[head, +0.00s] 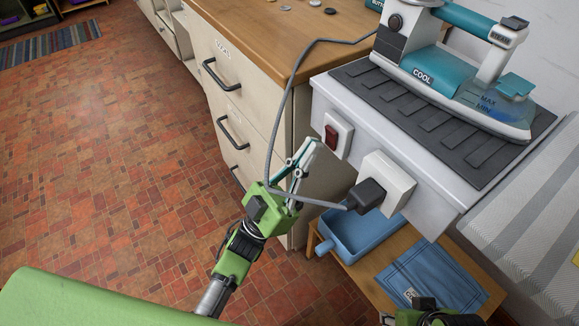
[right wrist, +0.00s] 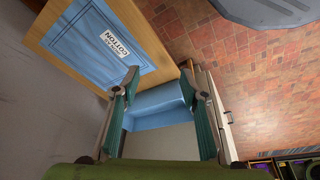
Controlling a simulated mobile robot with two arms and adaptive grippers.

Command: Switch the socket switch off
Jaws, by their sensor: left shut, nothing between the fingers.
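The socket switch (head: 331,137) is a dark red rocker on a white plate, on the front of the grey ironing stand. To its right, a black plug (head: 366,194) sits in a white socket (head: 391,178). My left gripper (head: 309,147) is shut and empty, its fingertips close to the left of the switch plate; I cannot tell whether they touch. The rocker's exact tilt is too small to tell. My right gripper (right wrist: 159,82) is open and empty in the right wrist view; only a bit of it shows at the head view's bottom edge.
A grey cord (head: 287,110) loops from the plug past my left gripper to the teal iron (head: 455,85) on the stand. A wooden drawer cabinet (head: 235,85) stands left. Below are a blue tray (head: 345,249) and a folded blue cloth (head: 432,275).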

